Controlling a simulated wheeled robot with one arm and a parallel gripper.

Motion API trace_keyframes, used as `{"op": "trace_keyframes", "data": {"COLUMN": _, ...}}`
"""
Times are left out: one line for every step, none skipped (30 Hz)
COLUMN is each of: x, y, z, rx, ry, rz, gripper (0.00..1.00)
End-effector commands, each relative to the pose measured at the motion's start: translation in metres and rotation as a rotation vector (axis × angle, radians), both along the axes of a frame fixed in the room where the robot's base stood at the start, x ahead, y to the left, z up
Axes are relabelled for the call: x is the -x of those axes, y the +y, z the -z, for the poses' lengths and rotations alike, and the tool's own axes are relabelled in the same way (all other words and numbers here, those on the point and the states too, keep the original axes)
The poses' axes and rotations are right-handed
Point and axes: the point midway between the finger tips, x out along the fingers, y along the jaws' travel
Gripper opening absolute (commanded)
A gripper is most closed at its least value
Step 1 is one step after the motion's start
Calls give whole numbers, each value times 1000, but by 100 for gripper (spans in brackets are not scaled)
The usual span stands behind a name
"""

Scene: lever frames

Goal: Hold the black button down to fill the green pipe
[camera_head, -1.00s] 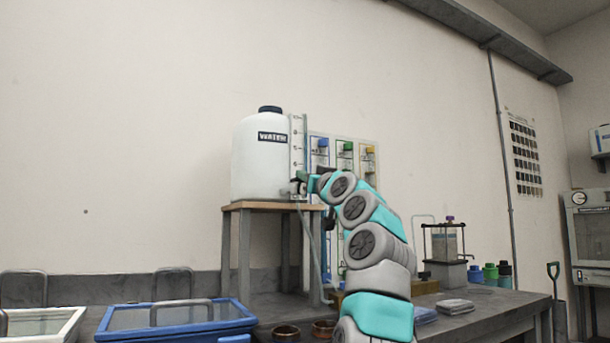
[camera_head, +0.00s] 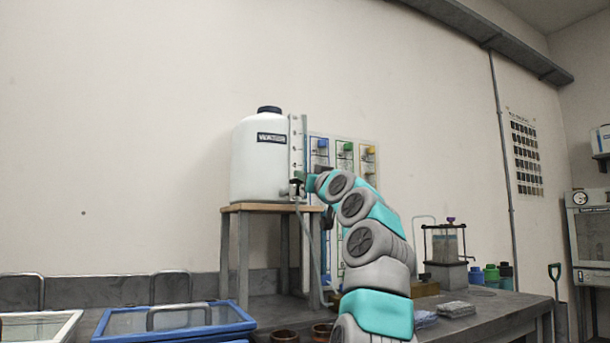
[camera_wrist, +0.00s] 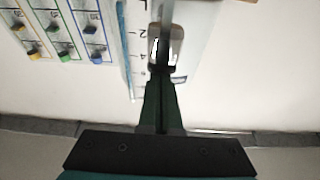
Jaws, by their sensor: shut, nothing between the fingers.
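A white jug with a black cap and a water label (camera_head: 262,160) stands on a wooden-topped stand (camera_head: 270,207). At its lower right is a small tap with a dark top part (camera_head: 297,183), which looks like the black button. It also shows in the wrist view as a black part (camera_wrist: 163,68) on a pale shiny body. My gripper (camera_head: 308,183) is shut and empty beside the tap; its dark green fingers (camera_wrist: 161,80) end at the black part, and I cannot tell whether they touch. The pipe panel carries a green-capped pipe (camera_head: 344,165), partly hidden by my arm.
A clear scale strip (camera_head: 298,140) stands beside the jug. Blue (camera_head: 319,160) and yellow (camera_head: 368,160) capped pipes flank the green one. A blue-rimmed tray (camera_head: 175,322) sits at front left. A framed apparatus (camera_head: 446,245) stands on the bench at right.

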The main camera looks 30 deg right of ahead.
Motion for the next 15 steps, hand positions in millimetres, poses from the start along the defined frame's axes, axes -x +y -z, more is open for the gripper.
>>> {"op": "trace_keyframes", "data": {"x": -3, "y": 4, "z": -4, "rx": 0, "ry": 16, "rz": -4, "gripper": 0}}
{"op": "trace_keyframes", "data": {"x": -1, "y": 5, "z": -8, "rx": 0, "ry": 13, "rz": -4, "gripper": 0}}
{"op": "trace_keyframes", "data": {"x": 3, "y": 7, "z": -15, "rx": 0, "ry": 8, "rz": -4, "gripper": 0}}
{"op": "trace_keyframes", "data": {"x": 6, "y": 8, "z": -21, "rx": -1, "ry": 4, "rz": -3, "gripper": 0}}
{"op": "trace_keyframes", "data": {"x": 9, "y": 9, "z": -26, "rx": -1, "ry": 1, "rz": -3, "gripper": 0}}
{"op": "trace_keyframes", "data": {"x": 12, "y": 11, "z": -33, "rx": 0, "ry": -4, "rz": -3, "gripper": 0}}
{"op": "trace_keyframes", "data": {"x": 16, "y": 11, "z": -27, "rx": 1, "ry": -6, "rz": -3, "gripper": 0}}
{"op": "trace_keyframes", "data": {"x": 20, "y": 11, "z": -23, "rx": 1, "ry": -8, "rz": -3, "gripper": 0}}
{"op": "trace_keyframes", "data": {"x": 27, "y": 11, "z": -22, "rx": 2, "ry": -11, "rz": -3, "gripper": 0}}
{"op": "trace_keyframes", "data": {"x": 31, "y": 11, "z": -21, "rx": 1, "ry": -14, "rz": -3, "gripper": 0}}
{"op": "trace_keyframes", "data": {"x": 36, "y": 11, "z": -21, "rx": 2, "ry": -16, "rz": -1, "gripper": 0}}
{"op": "trace_keyframes", "data": {"x": 41, "y": 10, "z": -19, "rx": 1, "ry": -17, "rz": -1, "gripper": 0}}
{"op": "trace_keyframes", "data": {"x": 44, "y": 10, "z": -20, "rx": 1, "ry": -17, "rz": -1, "gripper": 0}}
{"op": "trace_keyframes", "data": {"x": 46, "y": 10, "z": -19, "rx": 1, "ry": -17, "rz": -1, "gripper": 0}}
{"op": "trace_keyframes", "data": {"x": 51, "y": 10, "z": -18, "rx": 2, "ry": -16, "rz": -1, "gripper": 0}}
